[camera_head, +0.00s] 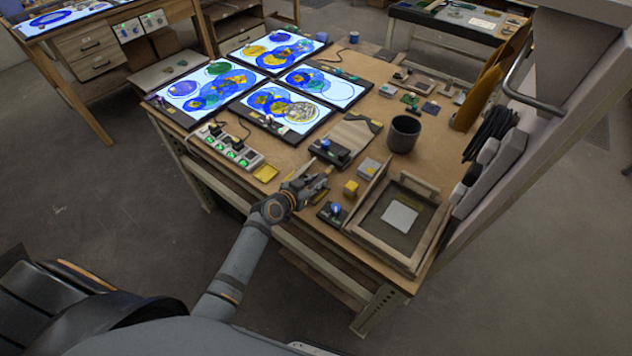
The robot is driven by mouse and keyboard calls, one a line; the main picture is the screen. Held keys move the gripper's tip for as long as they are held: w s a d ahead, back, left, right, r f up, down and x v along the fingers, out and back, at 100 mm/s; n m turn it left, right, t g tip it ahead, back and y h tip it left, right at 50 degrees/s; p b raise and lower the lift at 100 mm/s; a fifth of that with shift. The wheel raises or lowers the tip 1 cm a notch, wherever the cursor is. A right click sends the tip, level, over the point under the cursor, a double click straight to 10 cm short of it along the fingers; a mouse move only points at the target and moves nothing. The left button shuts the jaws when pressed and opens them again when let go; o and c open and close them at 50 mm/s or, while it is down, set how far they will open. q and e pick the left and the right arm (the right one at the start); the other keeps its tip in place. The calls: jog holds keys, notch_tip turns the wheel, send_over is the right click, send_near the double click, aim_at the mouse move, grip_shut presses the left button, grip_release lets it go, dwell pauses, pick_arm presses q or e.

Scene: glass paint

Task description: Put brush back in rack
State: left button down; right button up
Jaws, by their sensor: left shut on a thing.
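My left gripper (318,184) reaches in over the front edge of the wooden workbench (290,165). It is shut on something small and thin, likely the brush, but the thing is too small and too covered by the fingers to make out. I cannot tell for sure which thing is the rack. A small black holder with a blue top (330,151) stands just beyond the gripper. A similar black and blue piece (332,212) stands just in front and to the right of it. My right gripper is not in view.
Several lit panels with coloured glass patterns (291,99) cover the back left of the bench. A dark cup (404,133), a yellow block (351,188) and a wooden-framed tray (424,259) lie to the right. A switch strip (228,147) and yellow square (266,173) lie left.

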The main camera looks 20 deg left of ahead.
pick_arm(q)
jog(key=shift+f+b, duration=0.35)
jog(key=shift+b, duration=0.05)
dwell(0.4)
jog(key=c, duration=1.1)
grip_release()
jog(key=shift+c, duration=0.2)
jog(key=v, duration=1.2)
